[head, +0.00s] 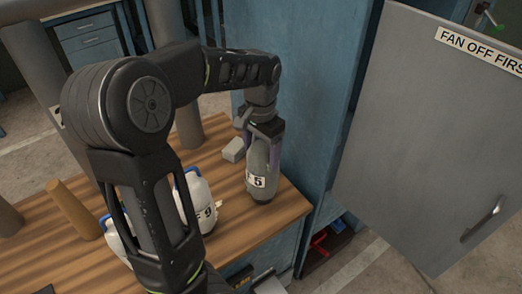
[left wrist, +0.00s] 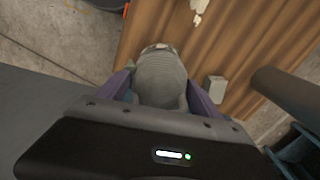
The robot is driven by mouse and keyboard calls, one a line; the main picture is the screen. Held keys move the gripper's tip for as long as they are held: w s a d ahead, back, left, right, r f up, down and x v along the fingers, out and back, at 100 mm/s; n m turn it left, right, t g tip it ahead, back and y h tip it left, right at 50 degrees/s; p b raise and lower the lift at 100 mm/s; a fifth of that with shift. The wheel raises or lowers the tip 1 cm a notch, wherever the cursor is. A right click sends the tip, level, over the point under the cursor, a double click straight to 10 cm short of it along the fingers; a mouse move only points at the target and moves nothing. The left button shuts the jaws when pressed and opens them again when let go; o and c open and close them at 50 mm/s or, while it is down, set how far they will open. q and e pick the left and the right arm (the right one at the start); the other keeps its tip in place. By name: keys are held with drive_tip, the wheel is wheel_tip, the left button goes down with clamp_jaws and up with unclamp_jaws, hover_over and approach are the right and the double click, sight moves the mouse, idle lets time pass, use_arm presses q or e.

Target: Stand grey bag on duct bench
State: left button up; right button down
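The grey bag (head: 258,182) is a rounded upright shape with a white label marked 5. It is near the right corner of the wooden duct bench (head: 222,234); I cannot tell whether its base touches the top. My left gripper (head: 262,140) comes down from above with its purple-sided fingers on both sides of the bag's upper part, closed on it. In the left wrist view, the grey bag (left wrist: 162,78) fills the space between the fingers (left wrist: 160,95), over or beside the brown wood top. My right gripper is not in view.
A small grey block (head: 234,150) lies just left of the bag. White containers with blue parts (head: 200,197) and a tan cylinder (head: 72,208) stand further left. A blue cabinet wall (head: 300,80) and grey door panel (head: 435,130) are at right.

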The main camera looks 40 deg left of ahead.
use_arm(q)
drive_tip(key=o, duration=0.5)
drive_tip(key=shift+r, duration=0.2)
wheel_tip(320, 180, up, 10)
drive_tip(key=shift+f+b, duration=0.2)
drive_tip(key=shift+b, duration=0.2)
wheel_tip(320, 180, up, 2)
drive_tip(key=shift+r+p, duration=0.2)
drive_tip(key=shift+p, duration=1.05)
